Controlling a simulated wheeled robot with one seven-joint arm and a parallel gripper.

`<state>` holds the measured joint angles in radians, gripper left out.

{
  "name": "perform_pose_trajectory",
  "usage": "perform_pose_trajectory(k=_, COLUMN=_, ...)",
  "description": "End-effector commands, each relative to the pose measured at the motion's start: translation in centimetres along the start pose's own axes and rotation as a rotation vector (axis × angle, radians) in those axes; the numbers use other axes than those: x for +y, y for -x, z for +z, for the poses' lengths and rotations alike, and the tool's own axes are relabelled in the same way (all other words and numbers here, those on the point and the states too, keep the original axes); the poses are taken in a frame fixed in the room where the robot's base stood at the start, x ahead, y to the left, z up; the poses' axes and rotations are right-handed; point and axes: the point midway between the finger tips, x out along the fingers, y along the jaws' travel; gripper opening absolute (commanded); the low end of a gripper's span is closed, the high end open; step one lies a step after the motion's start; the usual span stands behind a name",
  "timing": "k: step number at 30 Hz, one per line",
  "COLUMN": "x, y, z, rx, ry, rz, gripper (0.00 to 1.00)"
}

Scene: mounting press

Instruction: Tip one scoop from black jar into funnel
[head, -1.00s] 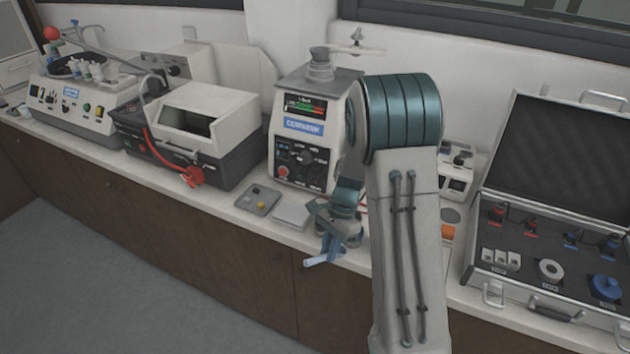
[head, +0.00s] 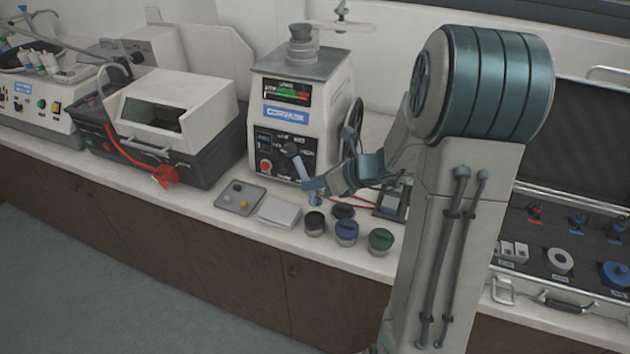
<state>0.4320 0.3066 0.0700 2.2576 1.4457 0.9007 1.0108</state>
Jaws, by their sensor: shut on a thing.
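The black jar (head: 314,228) stands at the counter's front, left of the blue and green jars; its top looks dark and open. A flat black disc, like a lid (head: 343,211), lies just behind it. My gripper (head: 316,188) is above the black jar, in front of the press panel. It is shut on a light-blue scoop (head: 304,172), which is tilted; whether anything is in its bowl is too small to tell. A grey stepped, funnel-like piece (head: 301,45) sits on top of the white press (head: 300,105), above and behind my gripper.
A blue jar (head: 346,234) and a green jar (head: 380,242) stand close to the right. A grey tray (head: 240,197) and a white pad (head: 279,212) lie left. A pale swing arm (head: 345,24) stands by the press top. An open case (head: 560,255) is at right.

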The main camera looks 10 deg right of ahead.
Motion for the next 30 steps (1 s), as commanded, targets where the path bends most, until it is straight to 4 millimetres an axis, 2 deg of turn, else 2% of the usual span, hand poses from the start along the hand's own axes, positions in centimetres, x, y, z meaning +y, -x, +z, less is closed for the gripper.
perform_pose_trajectory(k=24, x=-1.6, y=-3.7, z=-5.8, rx=0.001, ry=0.001, rz=0.000, gripper=0.00)
perform_pose_trajectory(k=30, x=-1.9, y=-4.2, z=-6.7, rx=0.001, ry=0.002, rz=0.001, gripper=0.00)
